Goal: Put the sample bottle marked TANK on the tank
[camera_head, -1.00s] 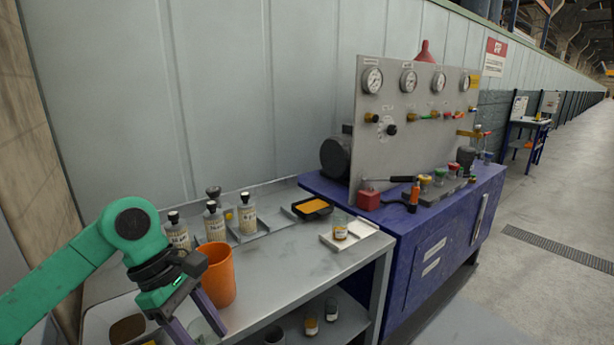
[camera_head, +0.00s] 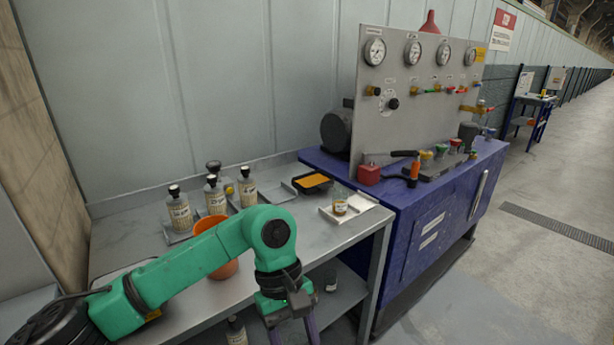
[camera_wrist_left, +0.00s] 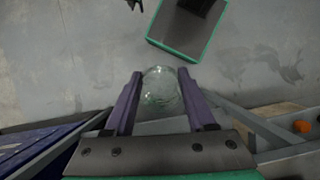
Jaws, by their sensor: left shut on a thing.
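My left gripper (camera_head: 293,331) is low in front of the grey bench, at the bottom of the head view. In the left wrist view its fingers (camera_wrist_left: 160,95) are shut on a round, clear glass sample bottle (camera_wrist_left: 160,85); no marking on it is readable. The head view does not show this bottle. No thing is readably marked as the tank; a blue cabinet (camera_head: 415,240) stands to the right. My right gripper is not in view.
Several labelled bottles (camera_head: 180,212) stand at the back left of the grey bench (camera_head: 300,238). An orange cup (camera_head: 215,262) is behind my left arm. A black tray with an orange pad (camera_head: 312,183) lies near the wall. The gauge panel (camera_head: 410,110) rises above the cabinet.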

